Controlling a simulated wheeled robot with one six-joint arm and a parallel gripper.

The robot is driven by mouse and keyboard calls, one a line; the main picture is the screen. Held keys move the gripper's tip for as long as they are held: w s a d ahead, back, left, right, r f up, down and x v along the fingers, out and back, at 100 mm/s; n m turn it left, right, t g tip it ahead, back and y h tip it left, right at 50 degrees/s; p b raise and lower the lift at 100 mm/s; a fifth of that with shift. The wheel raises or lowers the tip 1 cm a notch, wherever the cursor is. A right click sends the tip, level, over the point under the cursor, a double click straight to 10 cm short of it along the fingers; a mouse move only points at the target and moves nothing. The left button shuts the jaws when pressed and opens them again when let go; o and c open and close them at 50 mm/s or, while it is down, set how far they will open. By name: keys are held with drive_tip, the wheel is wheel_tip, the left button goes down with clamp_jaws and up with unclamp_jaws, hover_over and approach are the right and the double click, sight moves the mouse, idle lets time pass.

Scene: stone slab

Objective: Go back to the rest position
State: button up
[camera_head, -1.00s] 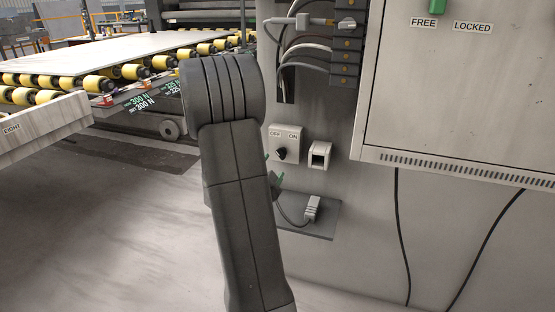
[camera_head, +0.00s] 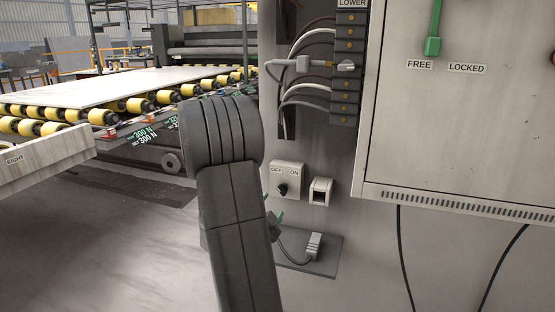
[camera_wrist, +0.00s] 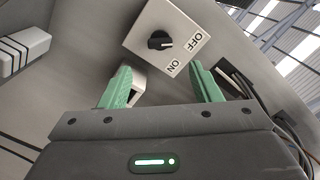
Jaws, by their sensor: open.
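My gripper (camera_wrist: 160,88) shows in the wrist view with its two green fingers spread apart and nothing between them. Beyond the fingertips is the OFF/ON switch box (camera_wrist: 172,32) with a black rotary knob (camera_wrist: 160,41). A small white socket-like fitting (camera_wrist: 136,84) lies partly behind the left finger. In the head view my dark arm stands in front of the cabinet, and only bits of green finger (camera_head: 273,218) show beside it, below the switch box (camera_head: 287,180); the rest of the gripper is hidden.
A grey shelf (camera_head: 325,262) with a plug (camera_head: 313,246) juts from the cabinet near my gripper. Above are a terminal block (camera_head: 345,75) with cables and a panel with a green FREE/LOCKED lever (camera_head: 433,40). A roller conveyor carrying a slab (camera_head: 150,84) is at left.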

sight(281, 192)
drive_tip(key=b+x, duration=0.1)
drive_tip(key=x, duration=1)
